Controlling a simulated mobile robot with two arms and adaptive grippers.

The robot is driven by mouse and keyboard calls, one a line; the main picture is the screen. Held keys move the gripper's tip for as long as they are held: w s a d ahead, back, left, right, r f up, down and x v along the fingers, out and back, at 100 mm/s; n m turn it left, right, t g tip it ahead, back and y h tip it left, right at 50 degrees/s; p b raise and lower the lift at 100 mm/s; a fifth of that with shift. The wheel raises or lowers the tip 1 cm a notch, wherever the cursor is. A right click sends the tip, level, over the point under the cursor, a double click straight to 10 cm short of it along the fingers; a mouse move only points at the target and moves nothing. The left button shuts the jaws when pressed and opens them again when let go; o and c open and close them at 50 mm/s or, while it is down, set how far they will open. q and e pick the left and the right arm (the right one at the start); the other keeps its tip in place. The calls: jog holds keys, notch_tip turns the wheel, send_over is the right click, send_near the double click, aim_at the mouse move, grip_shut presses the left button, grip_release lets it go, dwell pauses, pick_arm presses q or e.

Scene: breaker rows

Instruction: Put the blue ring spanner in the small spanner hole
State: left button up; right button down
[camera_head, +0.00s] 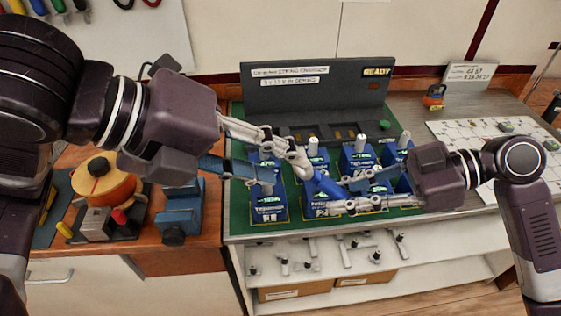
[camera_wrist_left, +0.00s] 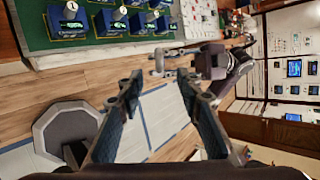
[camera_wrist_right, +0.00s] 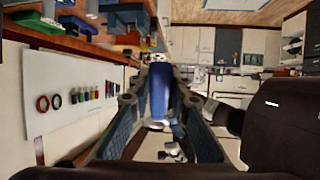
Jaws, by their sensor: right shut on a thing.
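The blue ring spanner (camera_head: 326,187) is held by its blue handle in my right gripper (camera_head: 345,194), above the row of blue blocks. In the right wrist view the blue handle (camera_wrist_right: 158,92) stands between the two fingers (camera_wrist_right: 158,105). My left gripper (camera_head: 284,164) is just left of the spanner in the head view, its fingers apart. The left wrist view shows those fingers (camera_wrist_left: 165,90) open with nothing between them. Grey metal shows by the left fingertips; I cannot tell whether it is the spanner's end. The small spanner hole cannot be made out.
Blue breaker blocks (camera_head: 269,203) with white-topped posts stand on the green mat (camera_head: 238,213) below the grippers. A dark panel (camera_head: 318,92) rises behind. A white tool board (camera_head: 145,42) hangs at upper left. An orange pot (camera_head: 104,180) stands at left.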

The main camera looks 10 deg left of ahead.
aim_at(325, 184)
pick_arm(q)
jog(key=shift+o, duration=1.3)
jog(key=w+a+f+n+h, duration=0.2)
jog(key=a+f+n+h, duration=0.35)
jog(key=n, duration=1.55)
jog(key=w+d+f+y, duration=0.1)
jog(key=w+d+f, duration=0.3)
jog(key=d, duration=0.5)
jog(key=shift+w+d+f+y, duration=0.35)
jog(key=shift+w+f, duration=0.05)
jog(key=shift+f, duration=0.8)
pick_arm(e)
jog(key=w+a+f+n+g+h, duration=0.1)
jog(key=w+a+f+n+g, duration=0.3)
jog(key=f+g, duration=0.1)
jog(key=shift+n, duration=0.3)
pick_arm(q)
grip_shut()
pick_arm(e)
jog(key=c, duration=1.7)
grip_release()
pick_arm(q)
jog(key=shift+t, duration=0.4)
